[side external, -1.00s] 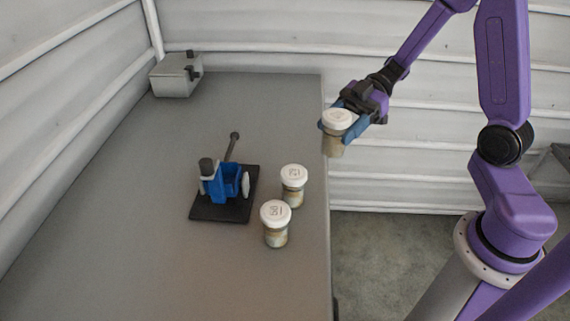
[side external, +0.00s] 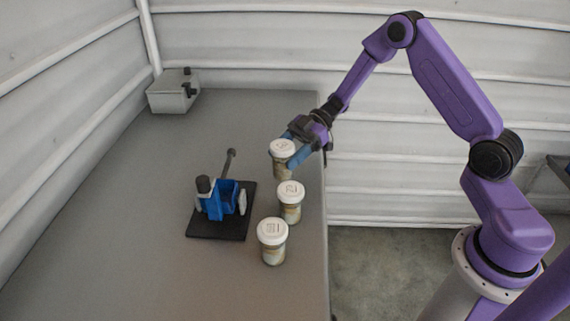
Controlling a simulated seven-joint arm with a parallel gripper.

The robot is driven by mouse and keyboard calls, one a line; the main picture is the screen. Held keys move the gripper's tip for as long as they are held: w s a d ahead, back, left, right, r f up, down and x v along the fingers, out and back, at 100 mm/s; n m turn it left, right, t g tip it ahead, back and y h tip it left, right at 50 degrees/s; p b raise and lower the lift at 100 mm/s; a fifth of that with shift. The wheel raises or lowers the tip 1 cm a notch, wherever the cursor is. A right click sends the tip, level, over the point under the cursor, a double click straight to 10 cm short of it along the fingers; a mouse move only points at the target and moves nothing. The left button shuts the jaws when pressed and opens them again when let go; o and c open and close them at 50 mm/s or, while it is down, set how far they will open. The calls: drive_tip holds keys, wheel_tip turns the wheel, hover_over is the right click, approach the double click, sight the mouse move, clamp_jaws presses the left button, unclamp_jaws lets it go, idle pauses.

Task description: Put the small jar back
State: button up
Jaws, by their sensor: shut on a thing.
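My gripper (side external: 290,153) is shut on a small white-lidded jar (side external: 282,163) with beige contents. That jar is upright over the right side of the table, behind the other two jars. I cannot tell whether its base touches the table. A second jar (side external: 290,203) stands upright just in front of it. A third jar (side external: 272,242) stands nearest the camera. Both have white lids with printed marks too small to read.
A blue device (side external: 222,203) with a lever stands on a black base plate (side external: 220,231) left of the jars. A grey box (side external: 174,94) sits at the table's far left corner. The table (side external: 130,220) is clear on the left and front.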

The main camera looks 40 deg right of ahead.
drive_tip(key=shift+w+f, duration=0.25)
drive_tip(key=shift+f, duration=1.6)
drive_tip(key=shift+f, duration=0.1)
drive_tip(key=o, duration=1.3)
